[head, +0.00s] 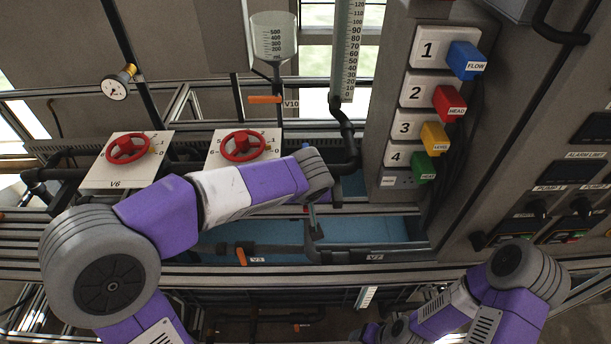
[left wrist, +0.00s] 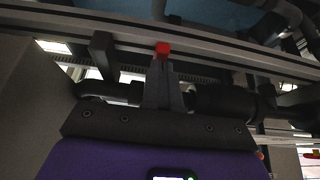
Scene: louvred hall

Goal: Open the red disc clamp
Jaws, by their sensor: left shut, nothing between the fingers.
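My left gripper (left wrist: 161,64) points away from the wrist camera, its fingers together. A small red piece (left wrist: 162,48) shows right at the fingertips in the left wrist view. I cannot tell whether it is the red disc clamp or whether it touches the fingers. In the head view my left arm reaches over the rig, with its wrist bent down in front of the blue trough (head: 368,229). No red disc clamp can be clearly made out in the head view. My right gripper does not show; only right arm links are visible.
Two red handwheels, one on the V6 plate (head: 127,148) and one to its right (head: 242,145), stand behind my left arm. Dark pipes (head: 345,140) and metal rails surround the wrist. A grey panel with coloured tags (head: 449,104) rises to the right.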

